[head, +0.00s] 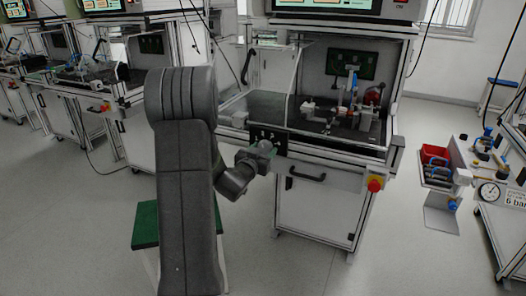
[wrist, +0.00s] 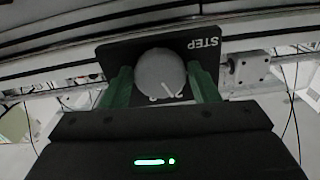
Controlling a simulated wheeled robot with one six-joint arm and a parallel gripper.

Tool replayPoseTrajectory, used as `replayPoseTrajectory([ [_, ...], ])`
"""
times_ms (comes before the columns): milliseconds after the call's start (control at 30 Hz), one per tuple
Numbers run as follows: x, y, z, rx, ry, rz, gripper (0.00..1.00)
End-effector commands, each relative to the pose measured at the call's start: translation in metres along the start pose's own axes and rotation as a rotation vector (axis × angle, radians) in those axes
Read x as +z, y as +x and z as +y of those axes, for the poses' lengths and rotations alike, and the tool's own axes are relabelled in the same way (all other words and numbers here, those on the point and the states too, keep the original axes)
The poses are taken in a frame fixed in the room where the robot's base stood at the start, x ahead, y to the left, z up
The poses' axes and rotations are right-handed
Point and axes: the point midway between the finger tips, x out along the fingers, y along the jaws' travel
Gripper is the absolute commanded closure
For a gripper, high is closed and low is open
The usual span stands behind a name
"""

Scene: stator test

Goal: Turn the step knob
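The step knob (wrist: 160,73) is a round grey knob with white marks near its lower edge in the wrist view. It sits on a dark panel (wrist: 112,56) with the word STEP, which appears upside down. My gripper (wrist: 161,84) has one green finger on each side of the knob. The fingertips come right up to its left and right edges, but whether they touch it cannot be told. In the head view my gripper (head: 262,150) is at the front left of the middle workstation, at its small black control panel (head: 270,140). The knob itself is not clear there.
The workstation has a front handle (head: 307,174) and a red emergency button (head: 375,185) to the right. A fixture (head: 342,100) stands on its top. A green-topped stool (head: 146,224) is beside my arm. A station with red bins (head: 433,155) stands at the right. The floor between is clear.

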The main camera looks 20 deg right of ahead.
Motion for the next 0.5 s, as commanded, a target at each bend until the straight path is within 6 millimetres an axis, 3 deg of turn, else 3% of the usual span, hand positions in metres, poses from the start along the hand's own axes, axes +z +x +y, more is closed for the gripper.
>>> replayPoseTrajectory([
  [33, -0.0001, -0.0001, 0.0, 0.0, 0.0, 0.0, 0.56],
  [133, -0.0001, -0.0002, 0.0, 0.0, 0.0, 0.0, 0.73],
  [500, -0.0006, -0.0001, 0.0, 0.001, -0.063, 0.0, 0.73],
])
